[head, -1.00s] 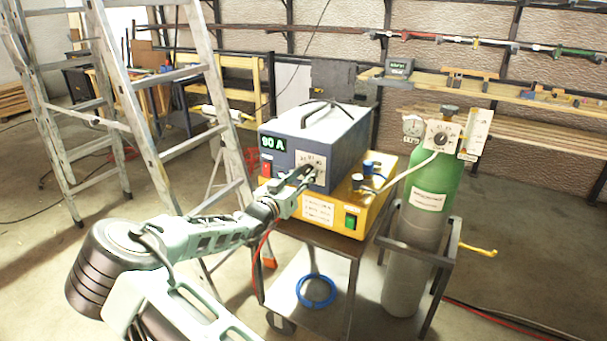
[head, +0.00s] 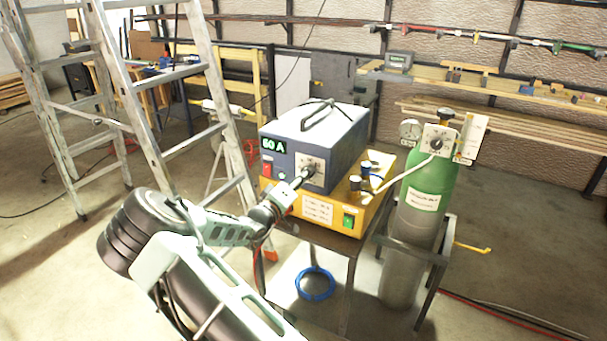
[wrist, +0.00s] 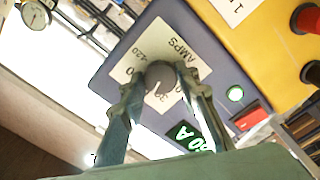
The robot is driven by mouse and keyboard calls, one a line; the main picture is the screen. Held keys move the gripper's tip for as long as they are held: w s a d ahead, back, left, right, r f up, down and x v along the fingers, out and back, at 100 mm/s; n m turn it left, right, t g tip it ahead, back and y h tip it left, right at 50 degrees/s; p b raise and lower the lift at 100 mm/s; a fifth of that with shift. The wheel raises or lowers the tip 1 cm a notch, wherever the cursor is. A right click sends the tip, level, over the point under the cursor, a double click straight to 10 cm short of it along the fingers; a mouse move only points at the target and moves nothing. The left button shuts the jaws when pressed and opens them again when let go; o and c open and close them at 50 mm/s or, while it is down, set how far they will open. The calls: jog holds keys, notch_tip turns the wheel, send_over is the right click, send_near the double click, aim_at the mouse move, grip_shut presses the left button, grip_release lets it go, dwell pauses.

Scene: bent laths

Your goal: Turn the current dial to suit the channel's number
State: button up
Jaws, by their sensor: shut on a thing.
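The current dial (wrist: 160,77) is a round dark grey knob on a white plate marked AMPS, on the front of a blue-grey welding power unit (head: 335,140). My gripper (wrist: 158,88) is shut on the dial, one finger on each side of it. In the head view my gripper (head: 300,178) reaches the unit's front and mostly hides the dial. The green display (head: 273,145) reads 60 A. A white label (head: 318,208) with small writing is on the yellow box's front; I cannot read it.
The unit sits on a yellow box (head: 376,205) with knobs on top and a green switch, on a metal cart. A green gas cylinder (head: 428,190) with a gauge and a dial stands at its right. A stepladder (head: 170,120) stands at the left.

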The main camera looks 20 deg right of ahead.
jog(key=n+p, duration=0.1)
jog(key=n, duration=0.5)
jog(key=shift+p, duration=0.4)
dwell(0.3)
jog(key=o, duration=1.2)
jog(key=shift+c, duration=0.2)
jog(key=v, duration=1.2)
jog(key=shift+r, duration=0.1)
